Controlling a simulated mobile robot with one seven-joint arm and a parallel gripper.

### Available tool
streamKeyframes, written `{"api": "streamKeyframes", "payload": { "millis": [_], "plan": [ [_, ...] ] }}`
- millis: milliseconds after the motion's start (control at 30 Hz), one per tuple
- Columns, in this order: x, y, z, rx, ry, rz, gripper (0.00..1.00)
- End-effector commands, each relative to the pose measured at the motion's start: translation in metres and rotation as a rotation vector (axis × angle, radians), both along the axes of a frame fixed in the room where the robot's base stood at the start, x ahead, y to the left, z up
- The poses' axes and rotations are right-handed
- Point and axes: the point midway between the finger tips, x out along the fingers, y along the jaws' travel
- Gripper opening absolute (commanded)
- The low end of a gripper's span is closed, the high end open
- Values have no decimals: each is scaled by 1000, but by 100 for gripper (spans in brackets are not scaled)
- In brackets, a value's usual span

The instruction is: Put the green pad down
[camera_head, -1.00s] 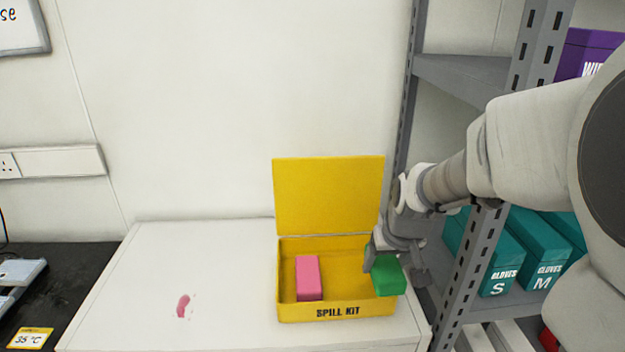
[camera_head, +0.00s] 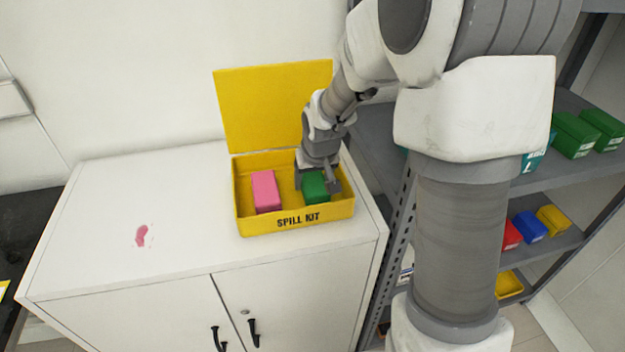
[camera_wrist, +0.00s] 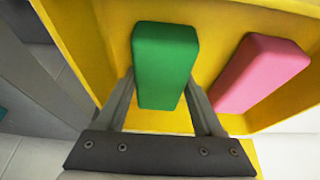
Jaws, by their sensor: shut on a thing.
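The green pad (camera_head: 315,187) is between the fingers of my gripper (camera_head: 319,183), inside the right part of the yellow spill kit box (camera_head: 246,222). In the wrist view the green pad (camera_wrist: 163,62) sits between both fingers of my gripper (camera_wrist: 160,95), over the yellow floor of the box. My gripper is shut on it. I cannot tell whether the pad touches the box floor. A pink pad (camera_head: 265,191) lies in the left part of the box, apart from the green one; it also shows in the wrist view (camera_wrist: 262,72).
The box stands open on a white cabinet (camera_head: 130,280), its lid (camera_head: 275,105) upright at the back. A pink spill (camera_head: 142,235) marks the cabinet top to the left, which is otherwise clear. A grey shelf rack (camera_head: 545,180) with coloured boxes stands at the right.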

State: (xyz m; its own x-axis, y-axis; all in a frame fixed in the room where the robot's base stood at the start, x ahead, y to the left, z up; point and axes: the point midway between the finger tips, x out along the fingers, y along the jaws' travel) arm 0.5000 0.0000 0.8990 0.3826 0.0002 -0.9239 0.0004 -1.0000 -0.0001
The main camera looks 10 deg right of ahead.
Motion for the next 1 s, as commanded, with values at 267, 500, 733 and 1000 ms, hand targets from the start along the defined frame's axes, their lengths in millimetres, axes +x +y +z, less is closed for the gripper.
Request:
{"api": "streamKeyframes", "payload": {
  "millis": [267,500,733,1000],
  "plan": [
    [0,0,-5,0,0,0,25],
    [-1,-1,-5,0,2,-2,99],
    [-1,-3,-6,-2,5,-5,99],
    [-2,-4,1,-2,6,-5,99]
  ]
}}
